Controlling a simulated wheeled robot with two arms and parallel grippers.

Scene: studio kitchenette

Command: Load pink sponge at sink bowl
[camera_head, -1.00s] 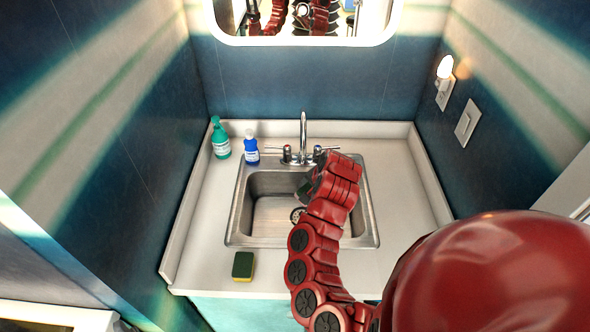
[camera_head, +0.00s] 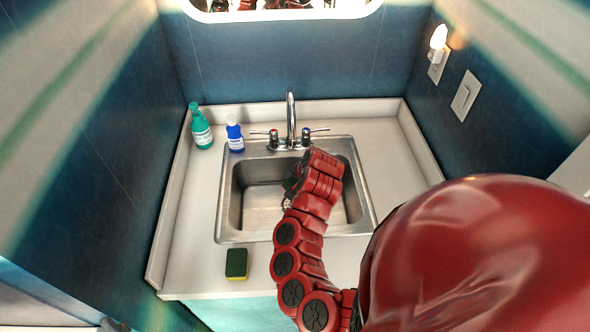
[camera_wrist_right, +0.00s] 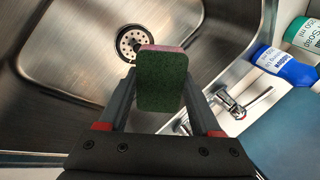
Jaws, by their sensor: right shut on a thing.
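The pink sponge (camera_wrist_right: 161,80), with a dark green scouring side and a thin pink edge, is held between the two fingers of my right gripper (camera_wrist_right: 160,103) in the right wrist view. The sink bowl (camera_wrist_right: 75,60) lies beneath it, with the round drain (camera_wrist_right: 130,42) just beyond the sponge. In the head view my right gripper (camera_head: 294,186) hangs over the sink bowl (camera_head: 250,208), and my wrist hides most of it and the sponge. My left gripper is not in view.
A yellow and green sponge (camera_head: 236,264) lies on the counter in front of the sink. The faucet (camera_head: 291,125) stands behind the bowl. A teal bottle (camera_head: 201,130) and a blue bottle (camera_head: 235,137) stand at the back left. The right counter (camera_head: 388,160) is clear.

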